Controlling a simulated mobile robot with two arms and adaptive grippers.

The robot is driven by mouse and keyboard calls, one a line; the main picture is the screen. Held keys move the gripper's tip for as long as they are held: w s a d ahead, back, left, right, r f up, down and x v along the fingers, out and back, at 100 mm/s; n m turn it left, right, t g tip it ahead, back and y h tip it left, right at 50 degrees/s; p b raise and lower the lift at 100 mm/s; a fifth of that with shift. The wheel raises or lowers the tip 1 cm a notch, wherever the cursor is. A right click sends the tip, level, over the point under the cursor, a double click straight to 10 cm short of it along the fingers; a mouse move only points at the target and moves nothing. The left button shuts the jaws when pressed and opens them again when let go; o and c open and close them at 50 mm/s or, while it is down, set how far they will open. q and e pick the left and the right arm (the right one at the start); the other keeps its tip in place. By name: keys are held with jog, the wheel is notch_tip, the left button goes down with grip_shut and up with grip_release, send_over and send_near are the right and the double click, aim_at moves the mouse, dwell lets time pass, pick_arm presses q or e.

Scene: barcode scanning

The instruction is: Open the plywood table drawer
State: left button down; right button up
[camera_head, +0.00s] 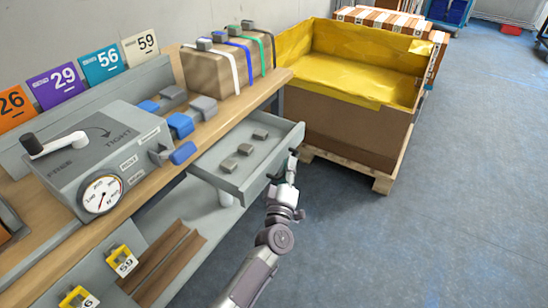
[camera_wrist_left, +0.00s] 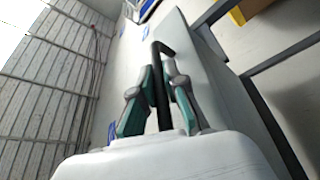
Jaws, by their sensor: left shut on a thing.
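The grey drawer (camera_head: 264,153) of the plywood table (camera_head: 172,133) is pulled well out from under the tabletop, with a few small grey blocks inside. My left gripper (camera_head: 292,160) is at the drawer's outer front side. In the left wrist view, the fingers of my left gripper (camera_wrist_left: 158,82) are shut around a dark bar-shaped handle (camera_wrist_left: 163,52) beside the drawer's pale grey front (camera_wrist_left: 208,75). In the head view the handle is mostly hidden by the gripper. My right gripper is in neither view.
On the table stand a grey strapping device (camera_head: 95,160) with a dial, blue-and-grey tools (camera_head: 180,124) and a strapped cardboard box (camera_head: 215,75). A large yellow-lined crate (camera_head: 345,130) on a pallet stands close beyond the drawer. Floor (camera_head: 430,210) to the right is clear.

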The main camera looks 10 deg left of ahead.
pick_arm(q)
jog(key=shift+s+d, duration=0.25)
jog(key=shift+d, duration=0.5)
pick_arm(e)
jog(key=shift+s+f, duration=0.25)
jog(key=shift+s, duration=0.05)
pick_arm(q)
jog(key=shift+f, duration=0.1)
jog(key=c, duration=1.5)
grip_release()
jog(key=shift+s, duration=0.1)
jog(key=v, duration=1.1)
jog(key=shift+s, duration=0.4)
jog(key=shift+f, duration=0.1)
